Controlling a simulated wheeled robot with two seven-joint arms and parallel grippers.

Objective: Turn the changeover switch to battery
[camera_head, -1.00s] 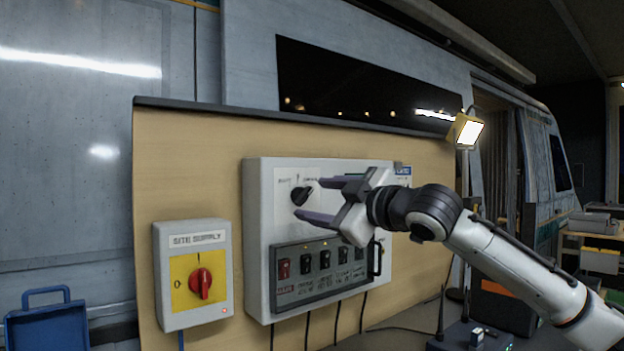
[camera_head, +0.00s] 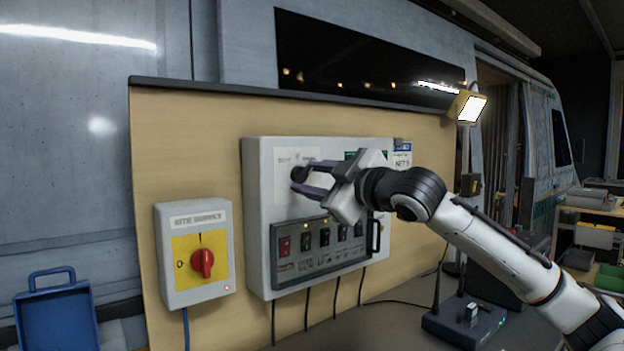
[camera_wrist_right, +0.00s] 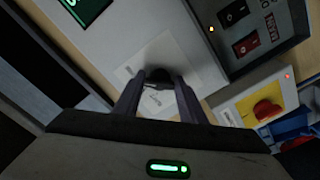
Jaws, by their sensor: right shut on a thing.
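The changeover switch, a black rotary knob (camera_head: 299,174) on a white label, sits at the upper left of the grey panel box (camera_head: 258,220). My right gripper (camera_head: 300,182) is at the knob, its two fingers closed around it from either side. In the right wrist view the dark knob (camera_wrist_right: 159,76) sits between the fingertips of my right gripper (camera_wrist_right: 160,84). The fingers hide part of the knob, and its pointer direction and the label words cannot be read. My left gripper is not in view.
A site supply box (camera_head: 170,295) with a red rotary switch (camera_head: 202,263) hangs left of the panel. A strip of rocker switches (camera_head: 283,268) lies just below the knob.

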